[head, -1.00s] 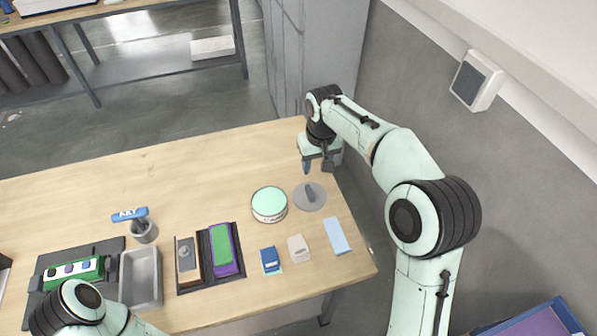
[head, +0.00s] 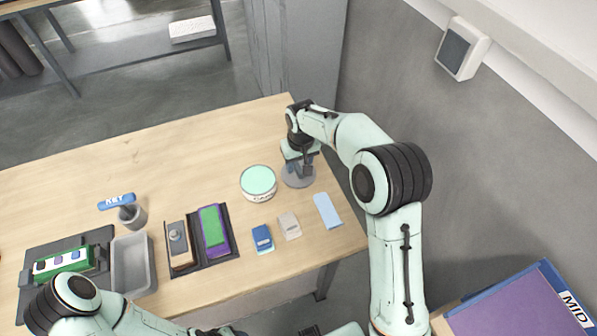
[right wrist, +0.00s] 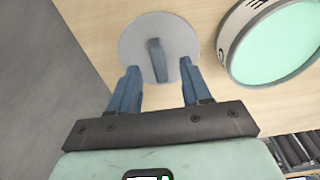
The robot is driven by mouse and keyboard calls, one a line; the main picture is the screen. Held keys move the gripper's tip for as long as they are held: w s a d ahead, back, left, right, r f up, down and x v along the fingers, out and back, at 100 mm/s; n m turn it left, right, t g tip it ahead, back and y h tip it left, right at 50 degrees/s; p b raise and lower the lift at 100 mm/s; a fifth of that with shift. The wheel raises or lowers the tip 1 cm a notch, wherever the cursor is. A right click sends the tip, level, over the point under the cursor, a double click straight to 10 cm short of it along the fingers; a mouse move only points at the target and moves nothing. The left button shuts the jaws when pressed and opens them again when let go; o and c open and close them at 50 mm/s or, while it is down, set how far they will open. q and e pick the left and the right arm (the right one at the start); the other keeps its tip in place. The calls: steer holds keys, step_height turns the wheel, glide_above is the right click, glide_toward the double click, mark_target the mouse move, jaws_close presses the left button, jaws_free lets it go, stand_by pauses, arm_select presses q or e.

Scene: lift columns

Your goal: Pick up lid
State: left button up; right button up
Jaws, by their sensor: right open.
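The lid is a flat grey disc (head: 296,180) with an upright bar handle, lying on the wooden table near its right edge. In the right wrist view the lid (right wrist: 135,42) lies ahead, and its blue-grey handle (right wrist: 157,58) stands between the fingertips. My right gripper (head: 299,168) is over the lid, fingers pointing down. In the right wrist view the gripper (right wrist: 159,72) is open, one finger on each side of the handle, with gaps visible. Of my left arm, links show at the bottom left; a dark, blue-tinged part at the bottom edge may be its gripper, mostly cut off.
A round tin with a mint top (head: 258,182) stands left of the lid; it also shows in the right wrist view (right wrist: 275,45). Blue (head: 262,238), beige (head: 289,226) and light blue (head: 327,210) pieces lie in front. A grey wall is close on the right.

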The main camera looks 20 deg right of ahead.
steer(key=shift+w+f, duration=0.15)
steer(key=shift+f, duration=0.7)
jaws_close()
steer(key=shift+r, duration=0.1)
